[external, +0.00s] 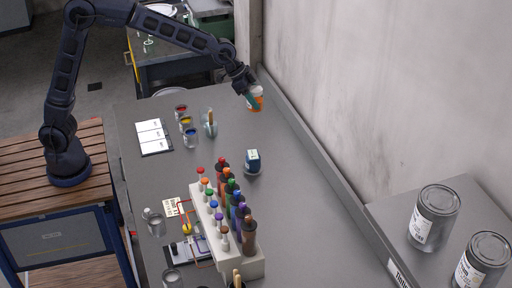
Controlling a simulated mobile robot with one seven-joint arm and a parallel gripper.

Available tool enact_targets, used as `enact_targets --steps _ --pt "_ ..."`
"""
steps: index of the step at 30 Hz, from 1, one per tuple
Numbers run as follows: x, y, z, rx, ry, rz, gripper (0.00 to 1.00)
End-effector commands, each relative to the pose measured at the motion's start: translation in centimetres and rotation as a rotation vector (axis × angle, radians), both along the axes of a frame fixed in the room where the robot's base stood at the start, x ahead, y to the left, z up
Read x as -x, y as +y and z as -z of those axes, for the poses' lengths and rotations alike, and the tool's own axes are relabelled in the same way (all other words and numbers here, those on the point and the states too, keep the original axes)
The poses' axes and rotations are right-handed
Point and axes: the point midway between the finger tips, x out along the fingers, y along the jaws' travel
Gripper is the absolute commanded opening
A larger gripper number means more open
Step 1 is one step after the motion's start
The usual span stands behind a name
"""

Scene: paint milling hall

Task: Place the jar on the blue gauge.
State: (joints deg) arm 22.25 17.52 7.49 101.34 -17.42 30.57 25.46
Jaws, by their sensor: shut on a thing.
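My gripper (252,99) is at the back right of the grey table, close to the wall. It is shut on a small orange jar with a white top (257,103). The jar is at or just above the table top; I cannot tell if it touches. The fingers hide part of it. The blue gauge (253,160), a small dark blue block with a pale top, stands upright nearer the middle of the table, on a pale round base. It is clear of the jar and the gripper, and nothing is seen on top of it.
A white rack (240,262) with several coloured bottles stands in front of the gauge. Small paint pots (190,138), a glass with a stick (210,125) and a white panel card (153,136) lie to the left. Metal cans (434,215) stand at right. Table between jar and gauge is clear.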

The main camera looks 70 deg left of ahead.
Motion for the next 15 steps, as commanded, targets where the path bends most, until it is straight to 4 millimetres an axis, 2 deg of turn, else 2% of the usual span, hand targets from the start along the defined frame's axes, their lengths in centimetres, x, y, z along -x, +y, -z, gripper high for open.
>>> enact_targets --steps 4,8,11,15 --pt "1.0 -1.0 -0.8 0.004 -0.002 -0.01 0.27" --pt "1.4 -1.4 -0.7 0.007 -0.002 -0.014 0.27" --pt "1.5 -1.4 0.5 0.007 0.0 -0.016 0.27" --pt "1.4 -1.4 3.5 0.006 0.001 -0.016 0.27"
